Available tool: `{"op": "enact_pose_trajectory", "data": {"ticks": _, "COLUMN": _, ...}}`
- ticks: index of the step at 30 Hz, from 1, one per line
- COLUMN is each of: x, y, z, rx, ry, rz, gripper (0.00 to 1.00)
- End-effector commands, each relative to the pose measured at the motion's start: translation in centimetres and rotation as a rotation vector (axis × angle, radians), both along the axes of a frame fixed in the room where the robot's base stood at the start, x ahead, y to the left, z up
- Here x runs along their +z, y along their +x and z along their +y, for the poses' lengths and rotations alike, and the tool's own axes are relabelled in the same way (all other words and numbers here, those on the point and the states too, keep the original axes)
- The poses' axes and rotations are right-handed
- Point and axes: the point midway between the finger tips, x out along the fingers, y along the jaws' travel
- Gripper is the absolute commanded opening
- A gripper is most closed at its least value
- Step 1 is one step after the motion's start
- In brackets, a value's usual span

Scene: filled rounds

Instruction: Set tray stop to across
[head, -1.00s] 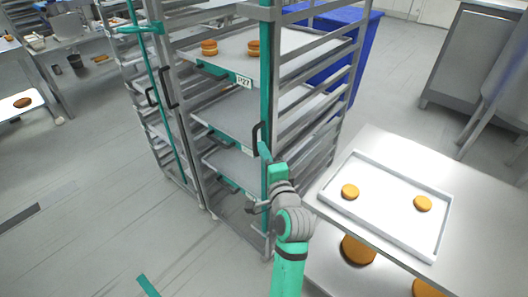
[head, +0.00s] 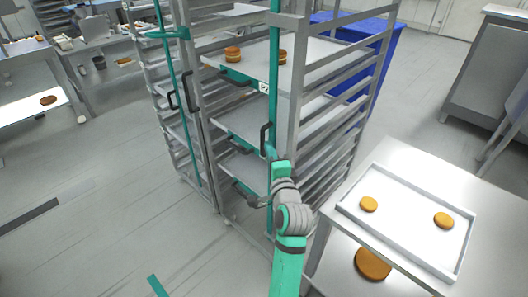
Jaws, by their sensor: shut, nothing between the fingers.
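The tray stop appears to be the tall teal upright bar (head: 274,75) at the right front edge of the near tray rack (head: 297,100). It stands vertical along the right post, and trays show to its left. A black handle (head: 265,139) sits beside the bar at mid height. My teal and grey arm rises in front of the bar's lower part and partly hides it.
Two round stacks stand on the rack's upper tray (head: 325,52). A table (head: 490,225) with a white tray (head: 404,246) of two rounds stands close at right. Another rack (head: 150,75) adjoins at left, and a blue bin (head: 395,50) stands behind.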

Motion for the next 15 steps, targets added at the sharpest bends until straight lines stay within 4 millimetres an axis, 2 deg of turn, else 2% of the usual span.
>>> {"op": "enact_pose_trajectory", "data": {"ticks": 1, "x": 0.1, "y": 0.1, "z": 0.5, "rx": 0.008, "ry": 0.001, "rz": -0.002, "gripper": 0.00}}
{"op": "enact_pose_trajectory", "data": {"ticks": 8, "x": 0.2, "y": 0.0, "z": 0.5, "rx": 0.011, "ry": 0.002, "rz": -0.003, "gripper": 0.00}}
{"op": "enact_pose_trajectory", "data": {"ticks": 11, "x": 0.2, "y": -0.2, "z": -0.1, "rx": 0.011, "ry": 0.004, "rz": -0.002, "gripper": 0.00}}
{"op": "enact_pose_trajectory", "data": {"ticks": 15, "x": 0.1, "y": -1.0, "z": -2.2, "rx": 0.005, "ry": 0.001, "rz": -0.002, "gripper": 0.00}}
